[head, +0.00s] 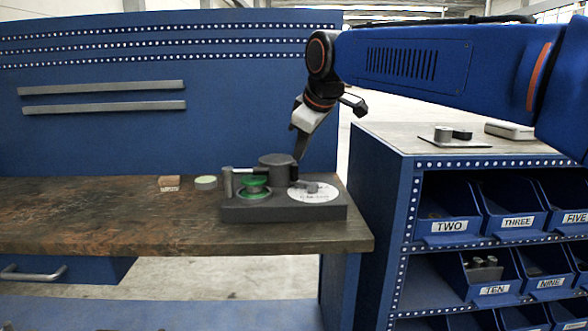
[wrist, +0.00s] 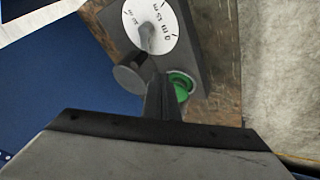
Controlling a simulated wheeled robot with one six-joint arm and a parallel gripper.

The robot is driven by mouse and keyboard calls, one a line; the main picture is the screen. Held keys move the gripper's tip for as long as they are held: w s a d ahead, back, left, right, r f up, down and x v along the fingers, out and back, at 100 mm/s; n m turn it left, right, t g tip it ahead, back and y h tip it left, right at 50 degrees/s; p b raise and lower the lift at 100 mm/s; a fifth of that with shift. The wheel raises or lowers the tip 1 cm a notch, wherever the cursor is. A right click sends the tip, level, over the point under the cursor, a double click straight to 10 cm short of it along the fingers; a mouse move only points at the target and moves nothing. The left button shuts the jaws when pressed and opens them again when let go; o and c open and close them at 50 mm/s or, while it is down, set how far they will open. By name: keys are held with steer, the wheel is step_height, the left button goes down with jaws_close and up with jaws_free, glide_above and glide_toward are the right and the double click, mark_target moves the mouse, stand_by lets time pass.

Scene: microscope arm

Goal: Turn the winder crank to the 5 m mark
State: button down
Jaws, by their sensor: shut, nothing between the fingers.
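The winder has a dark grey base (head: 285,209) at the right end of the bench. On it are a green spool (head: 255,184), a dark round cap (head: 276,159) and a white dial (head: 314,194) with metre marks. A grey crank-like lever (head: 311,187) lies over the dial. In the wrist view the lever (wrist: 147,38) and dial (wrist: 166,22) show near the top, with the green spool (wrist: 180,82) beside my fingers. My gripper (head: 296,156) is shut and empty, pointing down by the cap. I cannot tell whether it touches anything. The lever's exact reading is unclear.
A wooden block (head: 169,184) and a round greenish-topped disc (head: 206,183) sit left of the winder. The bench's left part (head: 90,215) is clear.

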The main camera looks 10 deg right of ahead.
mark_target(292, 171)
steer(key=shift+n+t, duration=0.3)
steer(key=shift+n, duration=0.1)
steer(key=x, duration=0.9)
steer(key=shift+s+a+f, duration=0.2)
steer(key=shift+s+a, duration=0.15)
steer(key=shift+s, duration=0.05)
steer(key=shift+w+d+f, duration=0.1)
steer(key=shift+w+d, duration=0.1)
steer(key=shift+w, duration=0.35)
steer(key=shift+w+d+f, duration=0.1)
steer(key=shift+w+d, duration=0.1)
steer(key=shift+w, duration=0.35)
steer(key=shift+w+d, duration=0.2)
steer(key=shift+w, duration=0.25)
steer(key=shift+w+d, duration=0.15)
steer(key=shift+w, duration=0.3)
steer(key=shift+w+d, duration=0.2)
steer(key=shift+w, duration=0.65)
steer(key=shift+s, duration=0.1)
